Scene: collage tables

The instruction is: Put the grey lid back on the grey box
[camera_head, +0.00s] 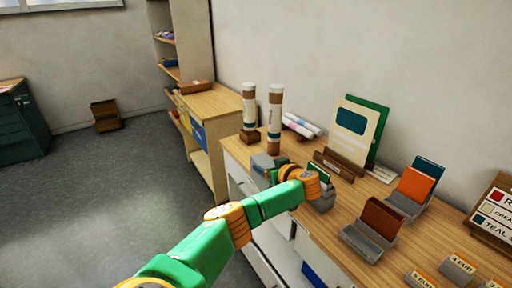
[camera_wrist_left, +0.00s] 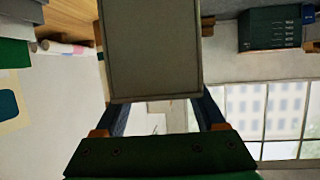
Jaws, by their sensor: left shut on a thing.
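My left gripper (camera_head: 268,167) is over the long wooden-topped counter, near its back left end, with its wrist bent back toward the left. It is shut on a flat grey piece that looks like the grey lid (camera_head: 261,160). In the left wrist view the lid (camera_wrist_left: 155,50) is a large plain grey panel with a thin rim, between the two dark fingers. It hides the fingertips and what lies behind it. I cannot make out the grey box for certain; a grey container (camera_head: 322,201) shows partly below my left wrist. My right gripper is not in view.
Two tall tubes (camera_head: 274,120) stand close behind the lid. Rolled papers (camera_head: 301,125) and a propped cream board (camera_head: 349,132) are at the wall. Grey holders with cards (camera_head: 368,243) fill the right of the counter.

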